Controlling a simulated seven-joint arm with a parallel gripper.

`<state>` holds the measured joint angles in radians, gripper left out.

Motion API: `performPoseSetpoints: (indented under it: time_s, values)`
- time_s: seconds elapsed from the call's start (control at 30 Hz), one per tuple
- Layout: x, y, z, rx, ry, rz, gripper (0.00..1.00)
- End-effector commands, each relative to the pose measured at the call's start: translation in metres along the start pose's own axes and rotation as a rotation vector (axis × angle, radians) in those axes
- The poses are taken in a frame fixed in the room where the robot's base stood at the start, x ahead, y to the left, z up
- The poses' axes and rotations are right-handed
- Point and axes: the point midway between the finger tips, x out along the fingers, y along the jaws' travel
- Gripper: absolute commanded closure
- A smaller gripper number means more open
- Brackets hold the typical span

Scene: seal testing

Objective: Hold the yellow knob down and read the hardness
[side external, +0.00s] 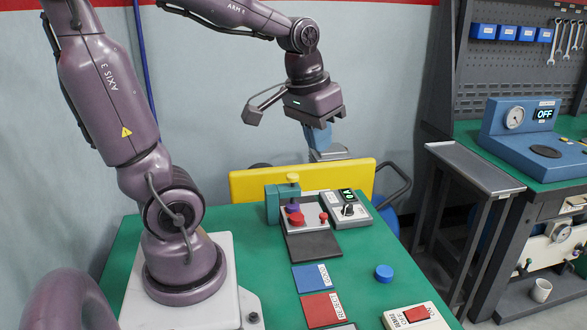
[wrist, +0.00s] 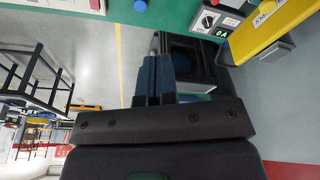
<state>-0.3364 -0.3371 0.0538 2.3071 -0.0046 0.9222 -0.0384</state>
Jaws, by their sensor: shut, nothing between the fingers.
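The yellow knob (side external: 292,178) tops a teal press stand (side external: 273,204) at the back of the green table. Under it are a purple part (side external: 293,208) and a red disc (side external: 296,219). A grey box (side external: 347,210) with a black dial and a small lit display (side external: 347,195) stands just right; the display's reading is too small to tell for sure. The box also shows at the top of the wrist view (wrist: 213,20). My gripper (side external: 320,150), with blue fingers, is shut and empty, above and right of the knob, apart from it. Its fingertips show in the wrist view (wrist: 159,60).
A yellow board (side external: 245,186) stands behind the stand. A blue mat (side external: 312,278), a red mat (side external: 321,309), a blue disc (side external: 384,273) and a red-switch box (side external: 416,315) lie nearer. A blue gauge unit reading OFF (side external: 520,122) sits on another bench. The table's middle left is clear.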

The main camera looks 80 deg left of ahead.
Motion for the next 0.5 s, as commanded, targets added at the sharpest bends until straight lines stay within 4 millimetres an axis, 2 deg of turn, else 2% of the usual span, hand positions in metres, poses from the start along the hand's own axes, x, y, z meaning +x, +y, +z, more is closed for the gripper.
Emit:
performPoseSetpoints:
  time_s: [0.03, 0.2, 0.5]
  values:
    - [0.007, -0.016, -0.012, -0.078, -0.032, -0.016, 1.00]
    - [0.028, -0.071, -0.044, -0.339, -0.112, -0.063, 1.00]
    - [0.069, -0.183, -0.077, -0.817, -0.210, -0.162, 1.00]
